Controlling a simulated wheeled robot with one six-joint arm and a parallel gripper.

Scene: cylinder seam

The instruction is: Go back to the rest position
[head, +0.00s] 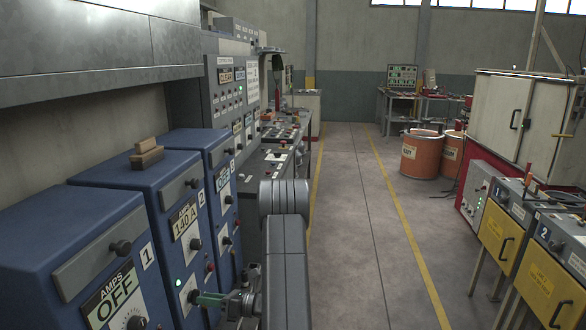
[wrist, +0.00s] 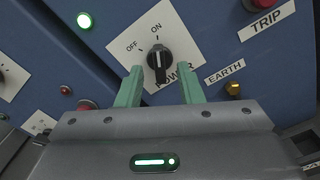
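My gripper (wrist: 159,72) is open in the wrist view, its two green fingers apart. The black POWER knob (wrist: 158,62) shows between the fingertips, with a gap on each side. Its pointer stands roughly upright, toward the ON mark. A green lamp (wrist: 84,20) glows at the upper left of the knob. In the head view my gripper (head: 208,299) is low in front of blue cabinet 2 (head: 150,205), whose display reads 140 A. My arm hides part of the cabinets' right side.
Blue cabinet 1 (head: 60,235) reads OFF. A wooden block (head: 147,153) lies on top of cabinet 2. The TRIP button (wrist: 256,4) and yellow EARTH knob (wrist: 233,88) are right of the POWER knob. The aisle floor (head: 350,200) is clear; yellow-fronted units (head: 503,238) line its right side.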

